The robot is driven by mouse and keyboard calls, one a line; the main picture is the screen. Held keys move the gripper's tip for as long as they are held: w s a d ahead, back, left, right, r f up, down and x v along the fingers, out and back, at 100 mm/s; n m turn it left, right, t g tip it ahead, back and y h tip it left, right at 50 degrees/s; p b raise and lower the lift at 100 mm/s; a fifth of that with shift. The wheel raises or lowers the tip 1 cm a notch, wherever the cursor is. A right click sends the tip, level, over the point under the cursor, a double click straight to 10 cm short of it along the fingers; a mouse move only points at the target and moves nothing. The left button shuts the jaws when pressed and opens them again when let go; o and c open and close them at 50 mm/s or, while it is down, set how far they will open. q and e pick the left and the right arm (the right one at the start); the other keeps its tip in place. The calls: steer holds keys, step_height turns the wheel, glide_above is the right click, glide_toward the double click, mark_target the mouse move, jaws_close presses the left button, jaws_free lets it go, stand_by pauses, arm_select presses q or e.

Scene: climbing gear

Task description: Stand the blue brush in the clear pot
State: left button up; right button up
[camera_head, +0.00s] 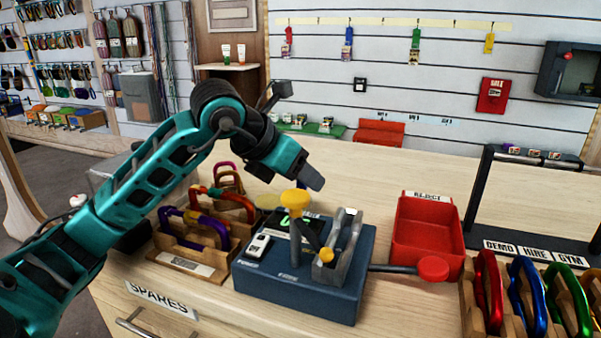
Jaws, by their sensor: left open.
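I cannot make out a blue brush or a clear pot in the head view. My left gripper (313,181) is open, pointing down and right above the bench. It is behind and above a dark blue test device (300,291) with a yellow knob (294,199), apart from it as far as I can tell. Nothing shows between its fingers, though they are seen small and from the side. My right gripper is out of view.
A red tray (428,207) labelled REJECT stands right of the device, whose red-ended lever (432,269) sticks out right. A wooden rack with purple and orange carabiners (197,228) stands left. Coloured carabiners (526,296) fill a rack at front right.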

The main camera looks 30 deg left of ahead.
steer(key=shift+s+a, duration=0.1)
arm_select(q)
steer(key=v, duration=1.3)
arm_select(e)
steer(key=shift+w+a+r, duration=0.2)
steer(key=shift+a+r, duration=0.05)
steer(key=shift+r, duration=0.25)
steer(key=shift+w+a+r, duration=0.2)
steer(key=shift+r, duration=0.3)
